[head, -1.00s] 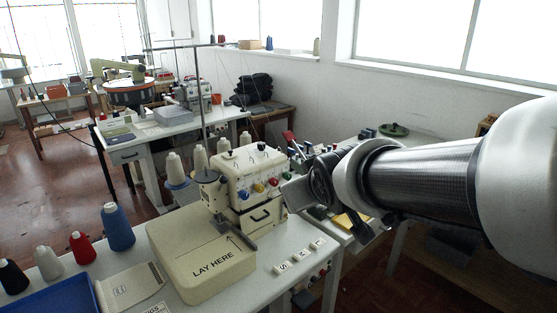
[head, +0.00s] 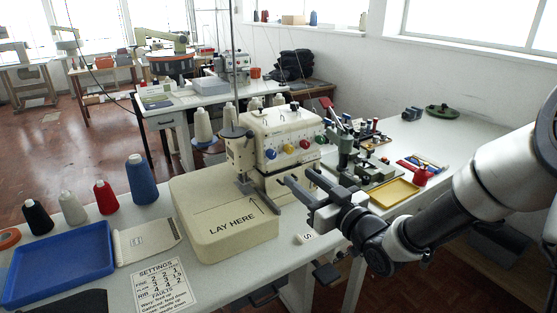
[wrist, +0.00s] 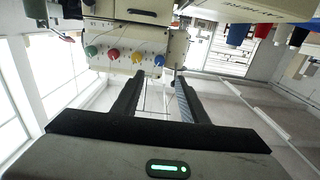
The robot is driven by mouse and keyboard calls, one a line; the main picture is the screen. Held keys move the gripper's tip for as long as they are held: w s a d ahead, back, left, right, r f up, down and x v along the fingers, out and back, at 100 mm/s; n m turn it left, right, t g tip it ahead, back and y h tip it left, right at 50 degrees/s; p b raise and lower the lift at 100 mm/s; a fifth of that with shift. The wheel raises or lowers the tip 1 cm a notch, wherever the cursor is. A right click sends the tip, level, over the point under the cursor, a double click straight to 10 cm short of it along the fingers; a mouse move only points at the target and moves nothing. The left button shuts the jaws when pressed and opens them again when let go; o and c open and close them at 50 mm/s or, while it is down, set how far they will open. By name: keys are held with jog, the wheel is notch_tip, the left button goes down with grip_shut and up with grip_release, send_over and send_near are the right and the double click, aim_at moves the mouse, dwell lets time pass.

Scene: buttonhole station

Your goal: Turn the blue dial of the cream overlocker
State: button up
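The cream overlocker (head: 285,125) stands on the white table, behind a cream block marked LAY HERE. Its front has a row of coloured dials. The blue dial (head: 270,154) is at the left end in the head view, beside the yellow dial (head: 288,149). My gripper (head: 300,178) is open and empty, in front of the machine and apart from it, pointing at its front. In the wrist view, which is upside down, the blue dial (wrist: 159,60) appears just beyond the gap between the open fingertips (wrist: 159,77).
Red (head: 304,145) and green (head: 320,139) dials continue the row. A green machine (head: 345,145) and a yellow tray (head: 395,193) stand to the right. The cream block (head: 225,225) lies in front of the overlocker. A settings card (head: 162,282) and blue tray (head: 60,262) are at the left.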

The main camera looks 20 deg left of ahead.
aim_at(273, 157)
jog(key=b+x, duration=0.1)
jog(key=x, duration=1.2)
jog(key=shift+w, duration=0.1)
grip_shut()
jog(key=shift+f, duration=0.1)
